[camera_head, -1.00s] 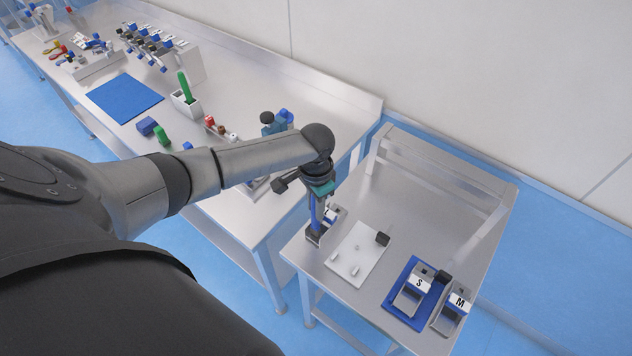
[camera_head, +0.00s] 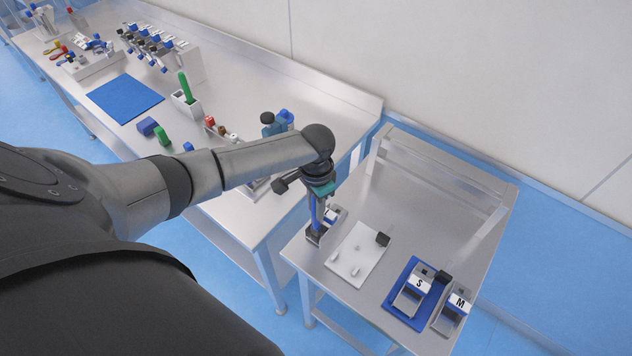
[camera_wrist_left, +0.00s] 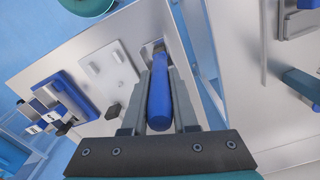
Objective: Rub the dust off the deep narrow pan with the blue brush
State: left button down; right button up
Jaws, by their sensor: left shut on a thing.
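My left gripper (camera_head: 318,192) points down over the near-left part of the small side table and is shut on the blue brush. The blue brush (camera_head: 315,213) hangs below the fingers; its handle (camera_wrist_left: 159,98) lies between the two fingers in the left wrist view. Dust is too small to see. My right gripper is not in view.
Beside the brush lies a white board (camera_head: 351,268) with small pegs and a black knob. Further right are a blue mat (camera_head: 396,307) and scales marked S and M (camera_head: 454,309). The long bench (camera_head: 262,84) behind holds several items. The side table's back half is clear.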

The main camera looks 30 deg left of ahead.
pick_arm(q)
jog(key=shift+d, duration=0.1)
jog(key=shift+s+d, duration=0.1)
jog(key=shift+d, duration=0.45)
jog(key=shift+a, duration=0.2)
jog(key=shift+a, duration=0.45)
jog(key=shift+d, duration=0.2)
dwell(0.9)
jog(key=shift+d, duration=0.45)
jog(key=shift+a, duration=0.1)
dwell(0.8)
